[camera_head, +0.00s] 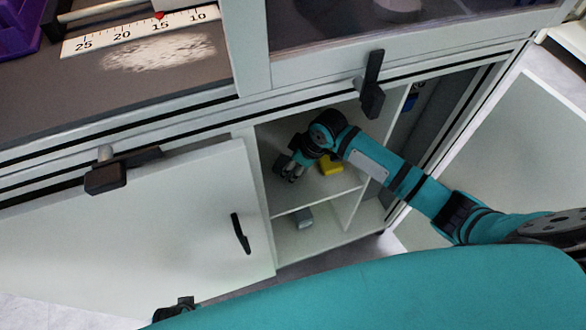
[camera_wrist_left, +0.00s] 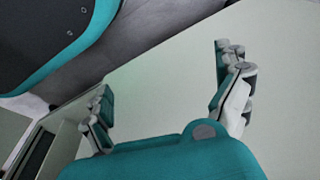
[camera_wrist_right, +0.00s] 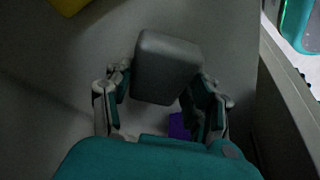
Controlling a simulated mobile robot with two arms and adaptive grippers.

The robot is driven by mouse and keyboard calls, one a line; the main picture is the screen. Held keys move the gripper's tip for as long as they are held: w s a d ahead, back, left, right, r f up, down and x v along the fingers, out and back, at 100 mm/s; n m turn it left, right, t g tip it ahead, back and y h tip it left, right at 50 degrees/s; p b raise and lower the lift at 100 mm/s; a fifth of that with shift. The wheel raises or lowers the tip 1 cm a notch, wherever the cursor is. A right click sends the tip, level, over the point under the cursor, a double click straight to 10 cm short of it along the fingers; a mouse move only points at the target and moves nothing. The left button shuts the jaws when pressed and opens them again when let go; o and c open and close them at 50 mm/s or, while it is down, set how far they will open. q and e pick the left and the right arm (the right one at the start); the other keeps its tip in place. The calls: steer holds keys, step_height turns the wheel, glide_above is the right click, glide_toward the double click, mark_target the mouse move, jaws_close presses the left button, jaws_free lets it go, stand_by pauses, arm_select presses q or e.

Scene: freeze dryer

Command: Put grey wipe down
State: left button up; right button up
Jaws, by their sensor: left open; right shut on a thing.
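My right gripper (camera_head: 291,172) reaches into the upper compartment of the open cabinet. It is shut on the grey wipe, a grey block (camera_wrist_right: 167,68) with rounded edges that shows between its fingers in the right wrist view. In the head view the wipe (camera_head: 281,162) is small and partly hidden by the gripper. I cannot tell whether it touches the shelf (camera_head: 330,189). My left gripper (camera_wrist_left: 168,105) is open and empty, in front of a pale flat panel in the left wrist view.
A yellow block (camera_head: 331,166) sits on the same shelf, right of the right gripper. Another grey block (camera_head: 303,217) lies in the compartment below. A purple thing (camera_wrist_right: 179,126) shows below the wipe. The cabinet door (camera_head: 150,230) stands open at left; a divider bounds the shelf at right.

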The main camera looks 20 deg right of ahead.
arm_select(q)
steer(key=shift+w+r, duration=0.3)
steer(key=shift+r, duration=0.4)
arm_select(e)
steer(key=shift+f, duration=0.75)
steer(key=shift+s+d+f, duration=0.1)
steer(key=shift+s+f, duration=0.1)
steer(key=shift+f, duration=0.4)
steer(key=o, duration=0.6)
steer(key=shift+c, duration=0.2)
steer(key=o, duration=0.5)
steer(key=shift+w+f, duration=0.1)
steer(key=shift+f, duration=0.15)
steer(key=shift+c, duration=0.2)
steer(key=shift+r, duration=0.1)
